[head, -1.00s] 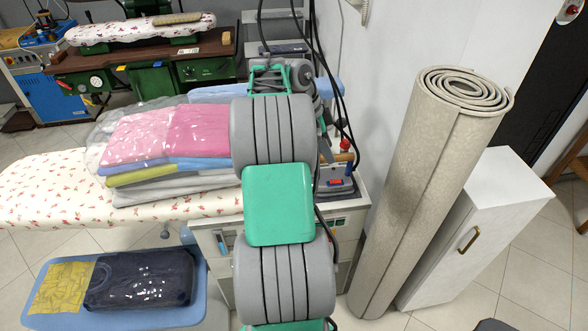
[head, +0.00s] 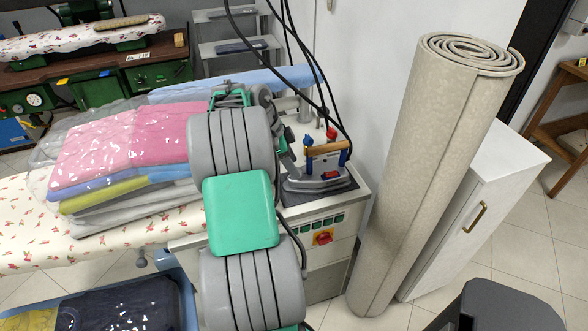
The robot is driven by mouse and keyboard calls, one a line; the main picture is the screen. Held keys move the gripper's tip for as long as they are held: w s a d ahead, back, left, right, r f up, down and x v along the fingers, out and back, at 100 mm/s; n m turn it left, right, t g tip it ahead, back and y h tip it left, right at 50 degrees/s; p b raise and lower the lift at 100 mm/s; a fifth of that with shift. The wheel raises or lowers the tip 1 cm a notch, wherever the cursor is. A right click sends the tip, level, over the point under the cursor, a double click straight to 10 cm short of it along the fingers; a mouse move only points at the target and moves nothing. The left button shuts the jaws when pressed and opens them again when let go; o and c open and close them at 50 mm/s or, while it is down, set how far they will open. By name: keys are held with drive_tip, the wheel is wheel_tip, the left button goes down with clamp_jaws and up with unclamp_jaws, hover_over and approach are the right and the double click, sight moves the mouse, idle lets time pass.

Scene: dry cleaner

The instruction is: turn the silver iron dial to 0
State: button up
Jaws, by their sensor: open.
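The silver iron (head: 318,181) rests on a dark pad on top of the white cabinet (head: 352,205), right of the ironing board. It has a wooden handle (head: 327,148) with blue and red parts around it. I cannot make out its dial or the dial's setting at this size. My gripper (head: 291,163) is at the left side of the iron, small and partly hidden behind my arm. It is open; I cannot tell whether it touches the iron.
Folded clothes (head: 130,150) in clear plastic lie on the floral ironing board (head: 30,220). Black cables hang over the iron. A red rotary switch (head: 322,238) is on the cabinet front. A rolled carpet (head: 425,180) and white cupboard (head: 480,210) stand close at right.

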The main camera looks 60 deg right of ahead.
drive_tip(key=shift+x, duration=1.25)
clamp_jaws()
